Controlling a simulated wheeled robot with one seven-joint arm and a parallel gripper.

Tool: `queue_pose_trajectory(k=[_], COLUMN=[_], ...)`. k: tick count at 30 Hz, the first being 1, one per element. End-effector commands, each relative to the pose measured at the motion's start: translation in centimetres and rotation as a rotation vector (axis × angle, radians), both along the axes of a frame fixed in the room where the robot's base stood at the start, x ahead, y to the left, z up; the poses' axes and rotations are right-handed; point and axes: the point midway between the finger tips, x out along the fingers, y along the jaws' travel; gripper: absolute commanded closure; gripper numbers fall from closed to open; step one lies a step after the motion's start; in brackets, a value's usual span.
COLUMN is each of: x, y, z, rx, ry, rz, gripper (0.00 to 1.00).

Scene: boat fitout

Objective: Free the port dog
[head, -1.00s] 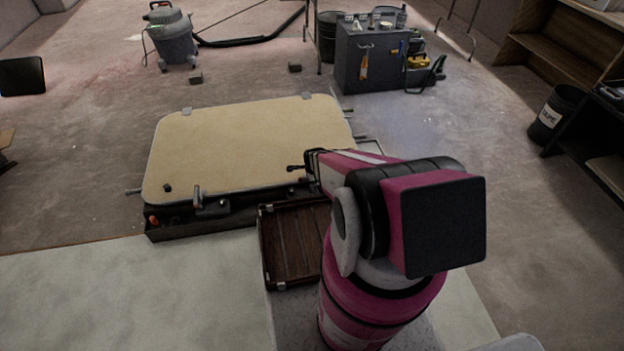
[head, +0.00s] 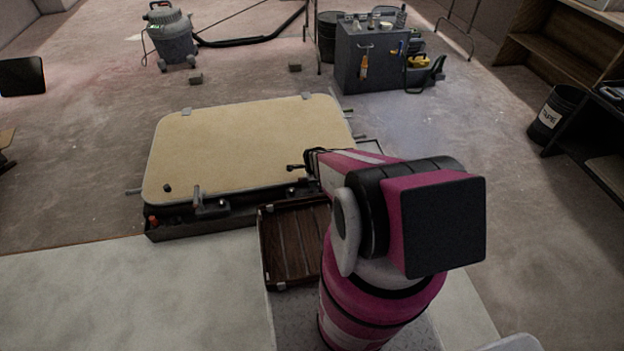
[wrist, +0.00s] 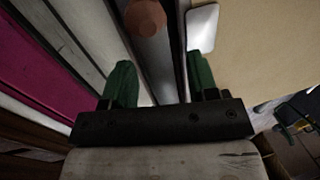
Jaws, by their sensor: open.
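A hatch with a tan lid (head: 245,145) lies closed or nearly closed on a dark frame. One dog (head: 198,198) with an upright handle is at the left of its front edge. A dark handle (head: 296,168) that looks like a second dog is at the right, beside my gripper (head: 313,160). I cannot tell which is the port dog. My arm hides much of the gripper. In the wrist view my gripper (wrist: 160,80) is open, its green fingers on either side of a dark metal strip. A reddish-brown rounded knob (wrist: 146,16) is beyond the fingertips; no grip on it shows.
A slatted wooden panel (head: 290,240) lies in front of the hatch, left of my arm. A red knob (head: 153,221) is at the frame's left front corner. A grey cabinet (head: 365,65) and a vacuum (head: 171,38) stand behind. Floor around the hatch is mostly clear.

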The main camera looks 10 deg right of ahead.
Motion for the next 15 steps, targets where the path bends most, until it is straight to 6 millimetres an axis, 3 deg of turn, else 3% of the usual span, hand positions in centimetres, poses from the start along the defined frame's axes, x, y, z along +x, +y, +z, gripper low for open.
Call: queue_pose_trajectory(k=[8,15], x=[-0.9,-1.8], y=[0.0,0.0], z=[3.4,7.9], rx=[0.0,0.0], ry=[0.0,-0.002], rz=[0.0,0.0], gripper=[0.46,0.46])
